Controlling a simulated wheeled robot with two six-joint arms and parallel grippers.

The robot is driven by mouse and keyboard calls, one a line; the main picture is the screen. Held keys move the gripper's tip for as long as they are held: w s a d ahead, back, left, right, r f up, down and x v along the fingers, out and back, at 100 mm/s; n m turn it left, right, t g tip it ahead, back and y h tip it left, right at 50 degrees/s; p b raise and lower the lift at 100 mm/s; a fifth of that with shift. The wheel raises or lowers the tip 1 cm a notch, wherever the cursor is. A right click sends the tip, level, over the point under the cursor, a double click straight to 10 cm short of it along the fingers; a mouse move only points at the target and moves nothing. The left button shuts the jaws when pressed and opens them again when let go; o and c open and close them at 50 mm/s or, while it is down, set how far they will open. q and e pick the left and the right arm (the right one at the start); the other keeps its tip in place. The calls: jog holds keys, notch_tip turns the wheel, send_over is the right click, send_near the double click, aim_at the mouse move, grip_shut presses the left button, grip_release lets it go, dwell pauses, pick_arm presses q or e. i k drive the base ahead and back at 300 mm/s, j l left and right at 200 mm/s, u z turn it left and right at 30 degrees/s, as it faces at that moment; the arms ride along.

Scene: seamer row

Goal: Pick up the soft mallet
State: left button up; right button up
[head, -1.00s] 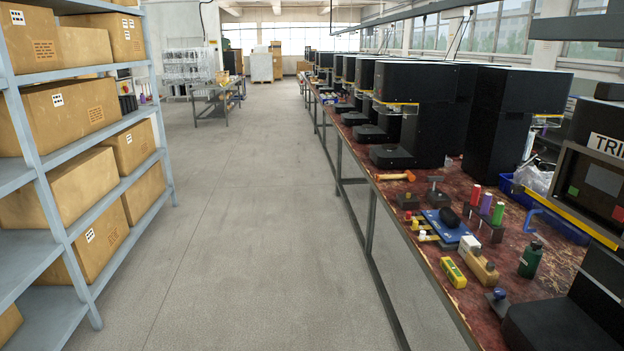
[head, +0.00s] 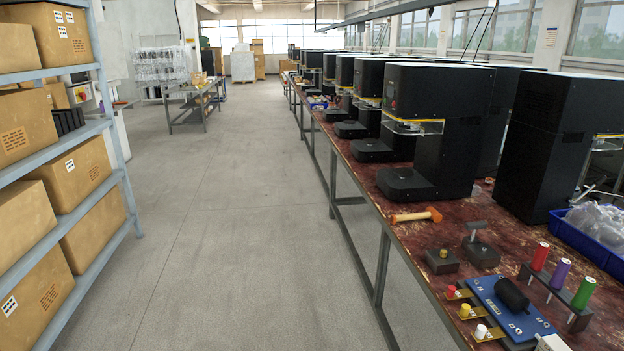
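A mallet (head: 412,216) with a light wooden handle and an orange head lies on the dark red bench top (head: 470,215) at the right of the head view. It lies near the bench's aisle-side edge, in front of a black machine (head: 440,130), with its head pointing right. Nothing covers it. Neither of my grippers is in view.
A blue bin (head: 590,240) is behind. Shelving (head: 115,155) lines the left; the aisle (head: 230,220) is clear.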

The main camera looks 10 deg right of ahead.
aim_at(430, 213)
jog(key=i+z, duration=0.1)
jog(key=i, duration=0.4)
jog(key=i+j+z, duration=0.15)
jog(key=i, duration=0.4)
jog(key=i+z, duration=0.1)
jog(key=i, duration=0.4)
